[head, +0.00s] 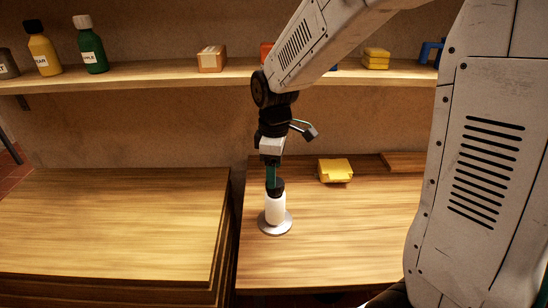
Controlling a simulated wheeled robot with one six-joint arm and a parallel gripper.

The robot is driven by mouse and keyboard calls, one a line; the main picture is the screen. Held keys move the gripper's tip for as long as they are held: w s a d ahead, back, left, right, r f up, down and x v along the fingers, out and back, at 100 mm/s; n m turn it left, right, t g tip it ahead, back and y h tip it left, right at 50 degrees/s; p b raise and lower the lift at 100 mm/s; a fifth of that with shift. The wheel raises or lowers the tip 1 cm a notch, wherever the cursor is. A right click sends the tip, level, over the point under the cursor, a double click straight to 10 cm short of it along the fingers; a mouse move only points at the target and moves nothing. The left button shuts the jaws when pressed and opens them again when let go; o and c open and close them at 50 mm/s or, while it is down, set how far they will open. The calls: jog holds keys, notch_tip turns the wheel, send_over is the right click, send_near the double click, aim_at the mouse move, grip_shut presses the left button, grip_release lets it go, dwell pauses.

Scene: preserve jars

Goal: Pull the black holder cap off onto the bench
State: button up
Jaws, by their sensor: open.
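A white cylindrical holder (276,209) stands upright on a round grey base (286,227) on the right bench. The black cap (278,187) sits on top of the holder. My gripper (271,181) points down from above with its fingers at the cap. It is open. I cannot tell whether the fingers touch the cap, and part of the cap is hidden behind them.
The right bench (340,232) is mostly clear. A yellow block-like object (335,170) and a wooden board (403,161) lie at its back. The left bench (110,220) is empty. The shelf (155,77) above holds bottles (91,50) and small boxes (212,59).

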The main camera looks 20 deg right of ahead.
jog(key=shift+f, duration=2.15)
jog(key=shift+r, duration=0.1)
jog(key=c, duration=1.2)
